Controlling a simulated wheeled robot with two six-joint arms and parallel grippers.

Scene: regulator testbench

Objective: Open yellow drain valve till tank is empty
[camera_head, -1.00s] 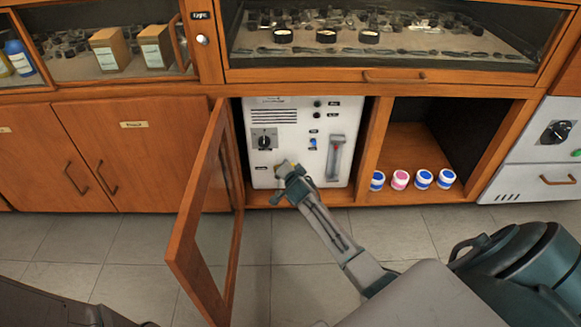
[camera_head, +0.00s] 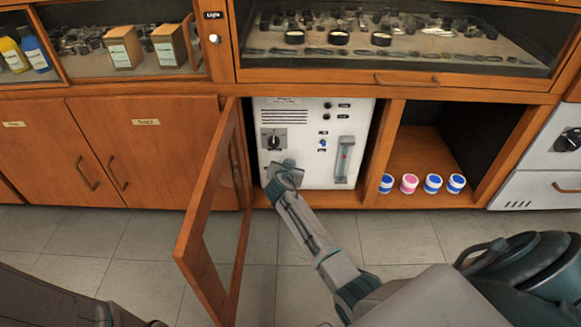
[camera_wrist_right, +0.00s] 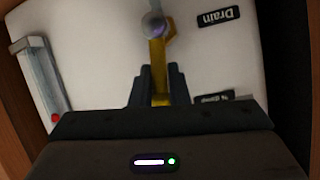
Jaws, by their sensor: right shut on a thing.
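The white regulator unit (camera_head: 308,115) stands inside the open cabinet bay. In the right wrist view, the yellow drain valve (camera_wrist_right: 157,62) lies between the fingers of my right gripper (camera_wrist_right: 158,88), which is shut on it. A rounded grey-purple part is at the valve's far end, and a "Drain" label (camera_wrist_right: 218,16) is beside it. In the head view my right gripper (camera_head: 284,170) is at the unit's lower left and hides the valve. The clear tank gauge (camera_head: 343,160) is on the unit's right side; it also shows in the wrist view (camera_wrist_right: 38,75) with a red spot low on it. My left gripper is out of view.
The glass-paned cabinet door (camera_head: 212,215) stands open just left of my right arm. Several small jars (camera_head: 409,184) sit in the bay to the right. The tiled floor in front is clear.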

